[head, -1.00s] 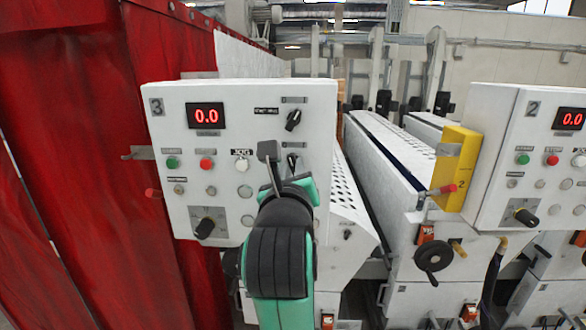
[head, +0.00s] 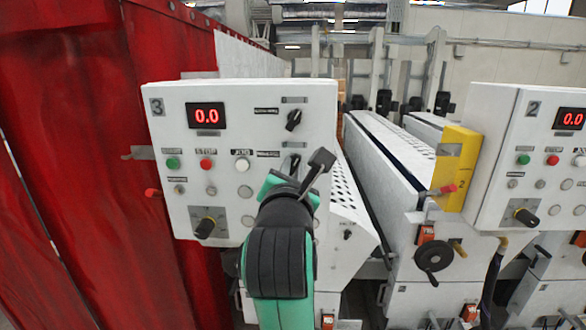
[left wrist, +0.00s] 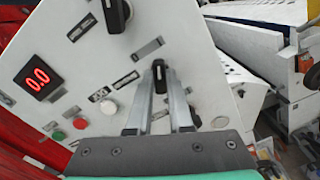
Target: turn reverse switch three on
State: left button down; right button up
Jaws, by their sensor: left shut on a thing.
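The control panel marked 3 (head: 225,120) is white and faces me in the head view. On its right side are two black rotary switches, the upper one (head: 293,120) and the lower one (head: 294,160). Their small labels are too blurred to read. My left gripper (head: 298,168) is at the lower switch, which its hand partly hides. In the left wrist view the two fingers (left wrist: 160,98) are shut on the lower switch (left wrist: 160,76), and the upper switch (left wrist: 115,14) stands free above left. My right gripper is not in view.
Green (head: 172,163), red (head: 206,164) and white (head: 242,165) buttons sit left of the gripper, below a display reading 0.0 (head: 206,116). A red curtain (head: 80,160) hangs at the left. Panel 2 (head: 500,150) and a yellow box (head: 456,168) stand at the right.

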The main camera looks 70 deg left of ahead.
pick_arm(q)
jog(key=shift+m, duration=0.5)
jog(key=c, duration=0.8)
grip_release()
jog(key=shift+d, duration=0.1)
jog(key=b+v, duration=0.3)
jog(key=v, duration=0.8)
jog(key=shift+s+d, duration=0.15)
jog(key=shift+d, duration=0.05)
jog(key=shift+a, duration=0.1)
